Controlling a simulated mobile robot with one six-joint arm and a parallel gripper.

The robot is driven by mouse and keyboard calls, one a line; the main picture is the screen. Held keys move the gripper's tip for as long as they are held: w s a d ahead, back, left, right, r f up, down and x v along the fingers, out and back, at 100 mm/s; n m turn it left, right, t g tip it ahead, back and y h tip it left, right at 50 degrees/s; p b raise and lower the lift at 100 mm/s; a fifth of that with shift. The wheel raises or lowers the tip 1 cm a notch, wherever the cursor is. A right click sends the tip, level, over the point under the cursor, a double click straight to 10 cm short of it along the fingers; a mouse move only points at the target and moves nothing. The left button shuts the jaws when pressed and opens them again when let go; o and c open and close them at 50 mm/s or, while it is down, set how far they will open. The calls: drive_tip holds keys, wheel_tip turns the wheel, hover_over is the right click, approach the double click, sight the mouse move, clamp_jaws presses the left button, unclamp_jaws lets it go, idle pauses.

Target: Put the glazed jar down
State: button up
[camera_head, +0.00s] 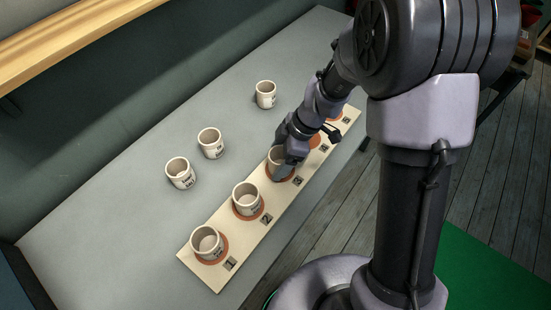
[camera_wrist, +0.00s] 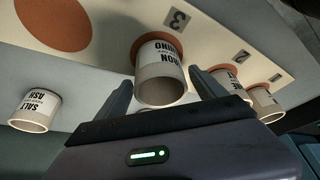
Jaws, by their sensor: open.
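The glazed jar, an off-white cup with dark lettering that seems to read IRON SHINO, stands upright on the terracotta disc marked 3 in the wrist view (camera_wrist: 160,88). It is partly hidden by my gripper in the head view (camera_head: 273,158). My gripper is open, with one finger on each side of the jar in the wrist view (camera_wrist: 160,80); it also shows over the jar in the head view (camera_head: 283,168). I cannot tell whether either finger touches the jar. The cream board (camera_head: 208,278) under it carries numbered discs.
Similar jars stand on disc 1 (camera_head: 207,242) and disc 2 (camera_head: 247,198). Three more stand on the grey table: a front one (camera_head: 181,174), a middle one (camera_head: 211,143) and a far one (camera_head: 265,95). An empty disc (camera_wrist: 52,22) lies beside number 3.

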drive_tip(key=p+v, duration=0.2)
drive_tip(key=v, duration=0.8)
drive_tip(key=shift+p, duration=0.4)
drive_tip(key=s+d+r+m+t+h, duration=0.1)
drive_tip(key=s+d+r+m+t, duration=0.1)
drive_tip(key=s+r+m, duration=0.6)
drive_tip(key=s+d+r+m+t+h, duration=0.1)
drive_tip(key=s+d+r+m+t, duration=0.2)
drive_tip(key=s+r+m, duration=0.6)
drive_tip(key=m, duration=0.5)
drive_tip(key=shift+s+r+m+t, duration=0.15)
drive_tip(key=shift+m+t, duration=0.15)
drive_tip(key=shift+t, duration=0.1)
drive_tip(key=shift+d+f+b, duration=0.1)
drive_tip(key=shift+f+b, duration=0.3)
drive_tip(key=shift+b, duration=0.05)
